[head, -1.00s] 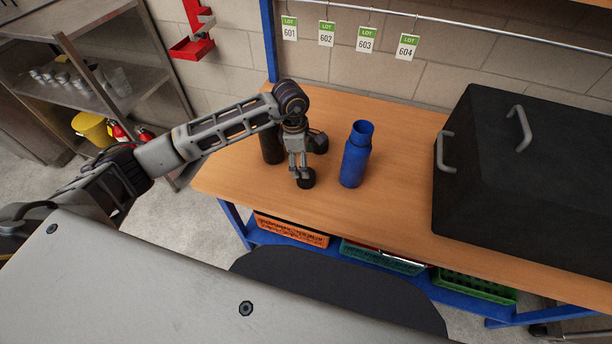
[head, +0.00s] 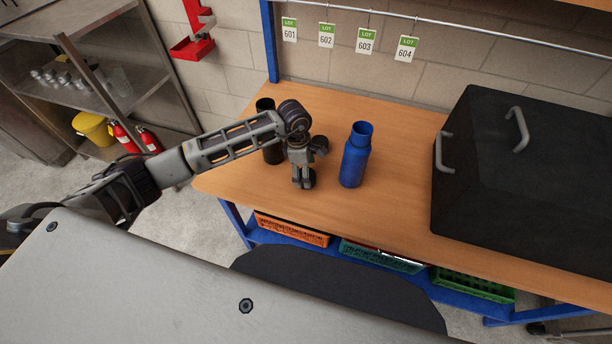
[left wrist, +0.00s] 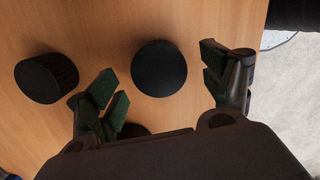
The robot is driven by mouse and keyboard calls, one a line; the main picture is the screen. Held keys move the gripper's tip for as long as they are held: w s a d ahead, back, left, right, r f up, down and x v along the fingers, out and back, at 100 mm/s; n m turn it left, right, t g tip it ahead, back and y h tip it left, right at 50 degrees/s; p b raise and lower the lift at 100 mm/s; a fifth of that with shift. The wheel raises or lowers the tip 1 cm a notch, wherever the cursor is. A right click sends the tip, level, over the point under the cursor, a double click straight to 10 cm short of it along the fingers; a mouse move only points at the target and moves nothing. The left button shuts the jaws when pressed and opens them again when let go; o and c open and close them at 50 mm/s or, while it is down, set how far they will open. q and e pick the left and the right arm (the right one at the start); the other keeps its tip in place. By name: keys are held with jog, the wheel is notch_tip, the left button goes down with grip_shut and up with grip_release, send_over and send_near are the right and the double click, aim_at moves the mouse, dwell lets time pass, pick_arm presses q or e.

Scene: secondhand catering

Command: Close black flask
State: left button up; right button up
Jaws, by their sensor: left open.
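The black flask (head: 272,150) stands upright on the wooden table, partly hidden by my left arm; its dark top shows no clear cap. Two dark round caps lie on the table: one (head: 320,144) behind my left gripper, the other (head: 309,178) close by its fingertips. In the left wrist view one cap (left wrist: 159,68) lies just beyond and between the open fingers, and the other cap (left wrist: 47,77) lies to the left. My left gripper (head: 302,184) is open and empty, pointing down, and its fingers also show in the left wrist view (left wrist: 172,88). My right gripper is out of view.
A blue flask (head: 355,155) with an open-looking mouth stands upright right of the gripper. A large black box with grey handles (head: 520,170) fills the table's right side. Coloured crates (head: 290,230) sit below the tabletop. The table's front-left corner is clear.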

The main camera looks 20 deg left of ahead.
pick_arm(q)
jog(key=shift+w+d+f, duration=0.1)
jog(key=shift+d+f, duration=0.1)
jog(key=shift+f, duration=1.45)
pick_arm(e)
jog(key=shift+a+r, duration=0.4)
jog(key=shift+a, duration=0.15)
pick_arm(q)
jog(key=c, duration=1.1)
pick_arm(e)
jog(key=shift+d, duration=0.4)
